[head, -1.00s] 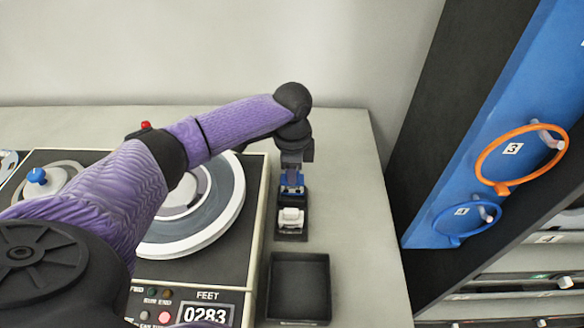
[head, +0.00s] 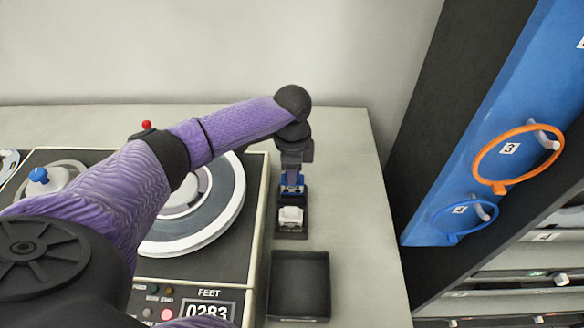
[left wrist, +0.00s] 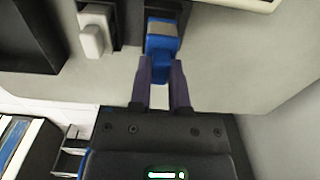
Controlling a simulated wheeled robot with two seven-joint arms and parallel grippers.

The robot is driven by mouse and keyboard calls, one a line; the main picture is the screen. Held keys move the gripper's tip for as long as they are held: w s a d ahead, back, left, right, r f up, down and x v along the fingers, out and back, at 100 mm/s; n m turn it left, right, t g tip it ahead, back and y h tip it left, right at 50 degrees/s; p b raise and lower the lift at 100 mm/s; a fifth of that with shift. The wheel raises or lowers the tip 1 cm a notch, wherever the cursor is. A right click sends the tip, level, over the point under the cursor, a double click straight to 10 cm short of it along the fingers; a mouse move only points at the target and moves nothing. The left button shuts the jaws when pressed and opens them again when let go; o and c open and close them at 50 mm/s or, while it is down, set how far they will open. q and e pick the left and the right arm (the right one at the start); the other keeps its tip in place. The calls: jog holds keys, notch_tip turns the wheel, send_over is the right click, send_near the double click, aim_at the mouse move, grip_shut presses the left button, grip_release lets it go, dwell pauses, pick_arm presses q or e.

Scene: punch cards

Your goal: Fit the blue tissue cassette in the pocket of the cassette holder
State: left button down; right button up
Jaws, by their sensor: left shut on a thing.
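The blue tissue cassette (head: 292,190) is at the far end of the small black cassette holder (head: 291,235). My left gripper (left wrist: 162,62) is shut on it, one finger on each side. In the left wrist view the blue cassette (left wrist: 161,42), with a grey patch on top, overlaps a dark pocket of the holder (left wrist: 164,5). I cannot tell how deep it sits, because the gripper and the cassette cover the pocket. A white block (head: 291,217) is at the holder's near part and also shows in the left wrist view (left wrist: 92,38). My right gripper is not in view.
An empty black tray (head: 275,290) lies nearer than the holder. A large machine with a grey-and-white disc (head: 234,200) and a "0283" counter stands close on the left. The table right of the holder is clear. A blue board with rings (head: 500,120) is at the right.

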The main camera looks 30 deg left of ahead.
pick_arm(q)
jog(key=shift+f, duration=0.7)
jog(key=shift+r, duration=0.1)
dwell(0.5)
jog(key=shift+f, duration=0.8)
jog(key=shift+c, duration=2.4)
grip_release()
jog(key=shift+c, duration=1)
